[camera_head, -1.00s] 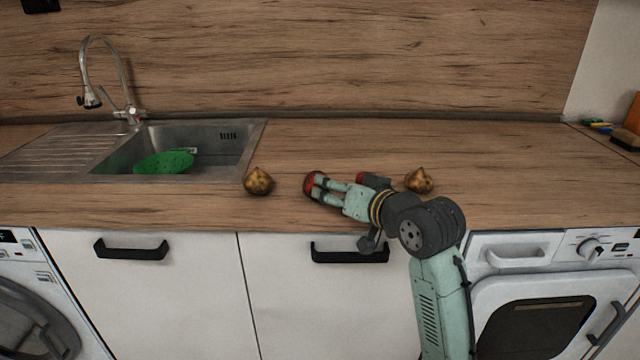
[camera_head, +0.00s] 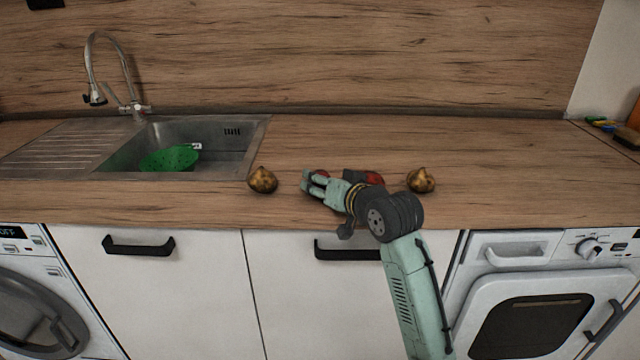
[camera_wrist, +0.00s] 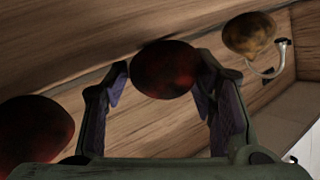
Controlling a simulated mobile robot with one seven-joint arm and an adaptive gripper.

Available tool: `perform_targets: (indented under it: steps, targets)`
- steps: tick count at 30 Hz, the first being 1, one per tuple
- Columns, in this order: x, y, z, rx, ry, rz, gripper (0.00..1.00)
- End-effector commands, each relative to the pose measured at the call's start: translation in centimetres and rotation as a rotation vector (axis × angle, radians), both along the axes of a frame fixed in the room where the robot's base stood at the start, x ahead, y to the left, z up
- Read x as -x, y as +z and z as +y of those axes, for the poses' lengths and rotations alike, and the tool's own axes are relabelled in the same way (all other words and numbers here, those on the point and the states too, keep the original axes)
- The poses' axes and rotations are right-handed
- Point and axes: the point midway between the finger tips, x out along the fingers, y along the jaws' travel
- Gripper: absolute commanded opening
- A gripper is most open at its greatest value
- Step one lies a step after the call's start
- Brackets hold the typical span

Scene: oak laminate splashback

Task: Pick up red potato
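A dark red potato (camera_wrist: 165,68) shows in the wrist view at the gap between my fingertips. I cannot tell whether the fingers touch it. In the head view only a little of this potato (camera_head: 321,174) shows behind my fingers. My gripper (camera_head: 308,182) is low over the counter, pointing left, with its two fingers apart; the wrist view shows them (camera_wrist: 163,78) spread wide. A second dark red potato (camera_wrist: 32,132) is at the lower left of the wrist view. In the head view it is the red shape (camera_head: 375,177) behind my wrist, partly hidden.
A brown bulb-like vegetable (camera_head: 263,180) sits left of my gripper near the sink (camera_head: 225,155), which holds a green colander (camera_head: 170,159). A similar one (camera_head: 421,180) sits to the right. The back counter is clear. Cleaning items (camera_head: 625,135) lie far right.

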Motion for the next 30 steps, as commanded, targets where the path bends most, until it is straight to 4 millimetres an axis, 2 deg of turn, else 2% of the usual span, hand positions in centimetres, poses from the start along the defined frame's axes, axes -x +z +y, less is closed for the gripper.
perform_targets:
  steps: [2,15,25,30]
  targets:
    - [0.0,0.0,0.0,0.000,0.000,0.000,0.44]
    - [0.0,0.0,0.0,0.000,0.000,0.000,0.15]
    - [0.0,0.4,0.0,0.000,0.000,-0.001,0.15]
    - [0.0,1.7,0.1,0.002,0.002,-0.004,0.15]
